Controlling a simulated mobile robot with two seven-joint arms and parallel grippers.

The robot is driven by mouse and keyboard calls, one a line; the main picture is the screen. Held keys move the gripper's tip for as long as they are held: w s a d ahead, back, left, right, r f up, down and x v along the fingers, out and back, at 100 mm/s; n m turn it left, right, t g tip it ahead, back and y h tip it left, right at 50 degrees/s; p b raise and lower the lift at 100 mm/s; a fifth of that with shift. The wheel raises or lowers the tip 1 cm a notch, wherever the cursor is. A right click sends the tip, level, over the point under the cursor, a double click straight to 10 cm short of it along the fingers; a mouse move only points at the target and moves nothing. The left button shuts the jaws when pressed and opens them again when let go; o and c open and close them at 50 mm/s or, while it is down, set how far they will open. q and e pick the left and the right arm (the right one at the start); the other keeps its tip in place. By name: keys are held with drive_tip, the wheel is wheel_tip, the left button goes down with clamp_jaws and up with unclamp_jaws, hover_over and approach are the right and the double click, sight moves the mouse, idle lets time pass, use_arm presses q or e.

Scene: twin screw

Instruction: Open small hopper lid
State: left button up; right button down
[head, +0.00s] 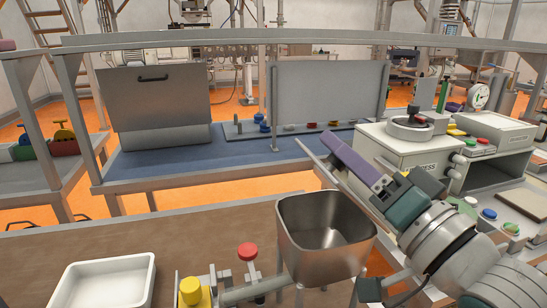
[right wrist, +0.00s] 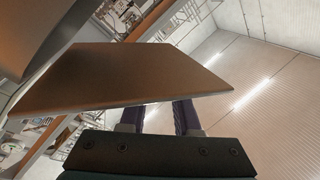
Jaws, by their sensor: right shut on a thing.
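The small hopper (head: 325,240) is an open-topped steel bin at the lower centre of the head view, and its inside shows. Its lid (head: 318,158) is a thin plate, seen nearly edge-on, raised and steeply tilted above the hopper's right rear side. My right gripper (head: 338,150), with purple fingers, is shut on the lid. In the right wrist view the lid (right wrist: 120,78) is a broad flat plate that hides the fingertips. My left gripper is not in view.
A white tray (head: 100,282) lies on the brown bench at lower left. A red knob (head: 248,251) and a yellow knob (head: 190,290) stand left of the hopper. A press machine (head: 410,150) stands behind my right arm. A blue-topped bench (head: 200,160) runs across the back.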

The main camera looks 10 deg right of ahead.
drive_tip(key=shift+d+r+m+t+h, duration=0.15)
drive_tip(key=shift+d+m+t+h, duration=0.1)
drive_tip(key=shift+d+m, duration=0.25)
drive_tip(key=shift+d+r+m+t+h, duration=0.15)
drive_tip(key=shift+d+m+h, duration=0.15)
drive_tip(key=shift+m, duration=0.4)
drive_tip(key=d+m, duration=0.1)
drive_tip(key=d+m+h, duration=0.1)
drive_tip(key=m, duration=0.1)
drive_tip(key=shift+d+r+m+t+b, duration=0.1)
drive_tip(key=shift+r+m+t+b, duration=0.05)
drive_tip(key=shift+m+t+b, duration=0.2)
drive_tip(key=shift+w+d+f+m+h+b, duration=0.15)
drive_tip(key=shift+d+m+h+b, duration=0.35)
drive_tip(key=shift+m, duration=0.75)
drive_tip(key=shift+s+d+f+m+h+b, duration=0.15)
drive_tip(key=shift+d+m+h, duration=0.45)
drive_tip(key=shift+d+m, duration=0.55)
drive_tip(key=shift+w+d+f+m+h+b, duration=0.15)
drive_tip(key=shift+d+m+h+b, duration=0.35)
drive_tip(key=shift+m, duration=0.85)
drive_tip(key=shift+d, duration=0.15)
drive_tip(key=c, duration=0.6)
unclamp_jaws()
